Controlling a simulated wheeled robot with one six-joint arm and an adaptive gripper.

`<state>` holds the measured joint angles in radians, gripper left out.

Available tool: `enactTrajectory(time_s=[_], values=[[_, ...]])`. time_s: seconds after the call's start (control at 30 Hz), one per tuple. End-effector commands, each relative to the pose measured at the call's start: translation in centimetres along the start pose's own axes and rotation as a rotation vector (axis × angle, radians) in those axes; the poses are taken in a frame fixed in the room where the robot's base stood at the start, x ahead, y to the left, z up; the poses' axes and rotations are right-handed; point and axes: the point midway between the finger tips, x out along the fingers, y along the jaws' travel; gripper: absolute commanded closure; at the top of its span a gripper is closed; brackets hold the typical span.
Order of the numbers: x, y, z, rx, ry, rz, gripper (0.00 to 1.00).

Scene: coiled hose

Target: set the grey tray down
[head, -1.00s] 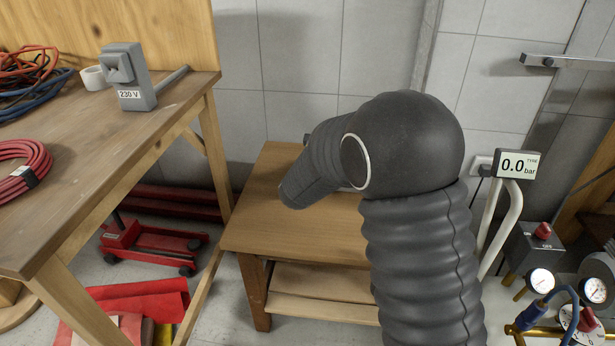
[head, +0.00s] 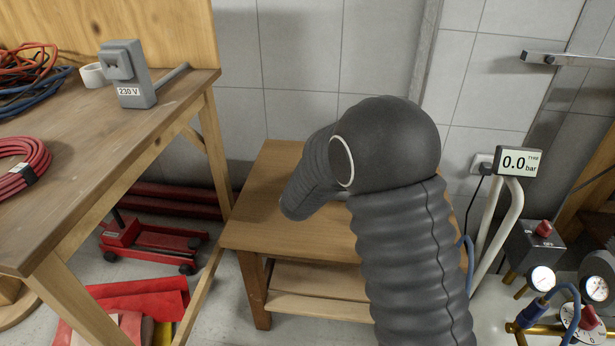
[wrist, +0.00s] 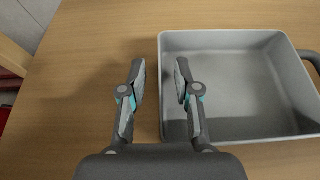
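The grey tray (wrist: 160,110) is a shallow empty box with a dark handle on its right side, in the right half of the wrist view. It appears to rest flat on the wooden bench top (wrist: 80,90). My gripper (wrist: 160,74) is open. Its fingers stand either side of the tray's left wall, the right one over the inside and the left one outside, with gaps between them and the wall. In the head view my arm hides my gripper and nearly all of the tray.
The low wooden bench (head: 262,225) stands against the tiled wall. A taller workbench (head: 110,160) at left holds a grey 230 V box (head: 127,75), a red hose coil (head: 22,165) and cables. A pressure display (head: 519,162) and gauges stand at right. Bare bench top lies left of the tray.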

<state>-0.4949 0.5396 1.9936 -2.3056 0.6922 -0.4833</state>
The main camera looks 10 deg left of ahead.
Motion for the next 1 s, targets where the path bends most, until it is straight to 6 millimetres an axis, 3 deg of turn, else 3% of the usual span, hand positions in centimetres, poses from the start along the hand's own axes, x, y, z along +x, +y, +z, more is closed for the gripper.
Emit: enactTrajectory(time_s=[0.37, 0.8, 1.0], values=[[-0.8, 0.0, 0.3, 0.000, -0.001, 0.001, 0.69], [-9.0, 0.1, 0.3, 0.001, -0.003, 0.003, 0.69], [-11.4, 0.1, 0.2, 0.001, 0.000, 0.001, 0.69]])
